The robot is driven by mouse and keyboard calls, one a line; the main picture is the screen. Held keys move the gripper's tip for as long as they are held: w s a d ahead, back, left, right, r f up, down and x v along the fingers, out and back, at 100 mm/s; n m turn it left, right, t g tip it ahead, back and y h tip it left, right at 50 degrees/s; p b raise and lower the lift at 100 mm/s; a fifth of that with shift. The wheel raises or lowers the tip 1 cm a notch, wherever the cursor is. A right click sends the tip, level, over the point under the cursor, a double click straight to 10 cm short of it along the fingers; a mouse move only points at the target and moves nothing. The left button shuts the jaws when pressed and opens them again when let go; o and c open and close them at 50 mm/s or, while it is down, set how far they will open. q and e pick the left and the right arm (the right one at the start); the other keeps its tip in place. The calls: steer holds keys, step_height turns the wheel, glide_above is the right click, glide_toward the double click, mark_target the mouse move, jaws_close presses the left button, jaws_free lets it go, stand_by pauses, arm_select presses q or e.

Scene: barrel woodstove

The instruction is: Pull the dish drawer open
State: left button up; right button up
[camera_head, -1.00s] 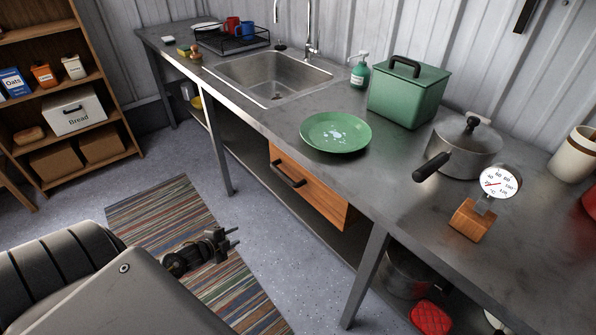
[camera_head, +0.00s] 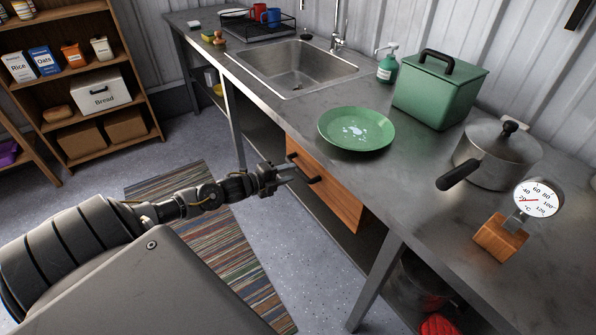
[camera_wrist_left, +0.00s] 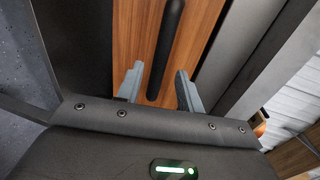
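The dish drawer (camera_head: 328,190) has an orange-brown wooden front and sits under the steel counter, pushed in. Its black bar handle (camera_head: 303,168) is on the front. In the left wrist view the drawer front (camera_wrist_left: 134,38) fills the middle, and the handle (camera_wrist_left: 165,50) runs up between my two fingers. My left gripper (camera_head: 286,172) is at the handle, its fingers apart. In the left wrist view my left gripper (camera_wrist_left: 158,88) is open, with a finger on each side of the handle's line and a gap on both sides. My right gripper is out of view.
The steel counter (camera_head: 285,112) above the drawer carries a green plate (camera_head: 356,128), a green bin (camera_head: 440,88), a pot (camera_head: 497,153) and a dial thermometer (camera_head: 536,198). A counter leg (camera_head: 378,283) stands right of the drawer. The floor in front is clear, with a striped rug (camera_head: 225,235).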

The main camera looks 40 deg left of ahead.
mark_target(296, 171)
arm_select(q)
steer(key=shift+x, duration=2.3)
steer(key=shift+f, duration=0.1)
jaws_close()
